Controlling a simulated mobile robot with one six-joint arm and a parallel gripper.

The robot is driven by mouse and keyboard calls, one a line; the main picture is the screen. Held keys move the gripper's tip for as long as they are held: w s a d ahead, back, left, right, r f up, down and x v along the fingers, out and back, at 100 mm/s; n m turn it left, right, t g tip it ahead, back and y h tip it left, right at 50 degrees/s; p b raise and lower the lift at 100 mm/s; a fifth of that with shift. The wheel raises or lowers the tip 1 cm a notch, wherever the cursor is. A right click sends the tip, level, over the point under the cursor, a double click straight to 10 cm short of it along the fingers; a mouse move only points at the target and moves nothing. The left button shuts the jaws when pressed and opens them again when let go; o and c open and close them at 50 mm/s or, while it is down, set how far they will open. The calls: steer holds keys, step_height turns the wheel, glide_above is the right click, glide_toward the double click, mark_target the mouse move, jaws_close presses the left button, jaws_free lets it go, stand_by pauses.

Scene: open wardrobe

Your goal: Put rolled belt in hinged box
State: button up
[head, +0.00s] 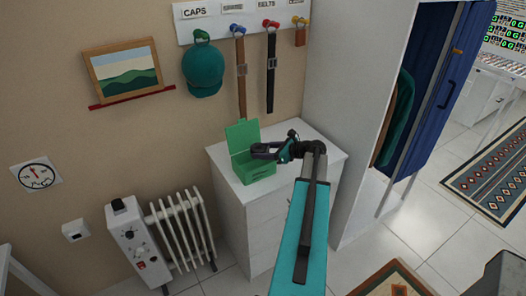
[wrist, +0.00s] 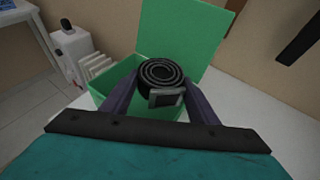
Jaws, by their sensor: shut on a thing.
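The rolled belt (wrist: 160,75) is a black coil with a grey buckle, seen in the wrist view. My gripper (wrist: 160,90) is shut on it, one finger on each side. The hinged box is green, and its lid stands open at the back; it shows in the wrist view (wrist: 102,82) and on the white dresser in the head view (head: 258,187). In the head view my gripper (head: 262,152) is over the box opening. The belt appears above the opening, but I cannot tell its exact height. The box floor is mostly hidden.
The white dresser (head: 305,160) has free top to the right of the box. A rail (head: 245,18) above holds a teal cap (head: 203,68) and hanging belts (head: 271,75). An open wardrobe (head: 355,70) stands at right, a radiator (head: 182,232) at left.

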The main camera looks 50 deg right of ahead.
steer(key=shift+f, duration=0.3)
steer(key=o, duration=1.1)
steer(key=shift+o, duration=0.2)
steer(key=shift+r, duration=0.15)
steer(key=shift+r, duration=0.65)
steer(key=b+v, duration=0.3)
steer(key=v, duration=0.9)
steer(key=shift+f, duration=0.15)
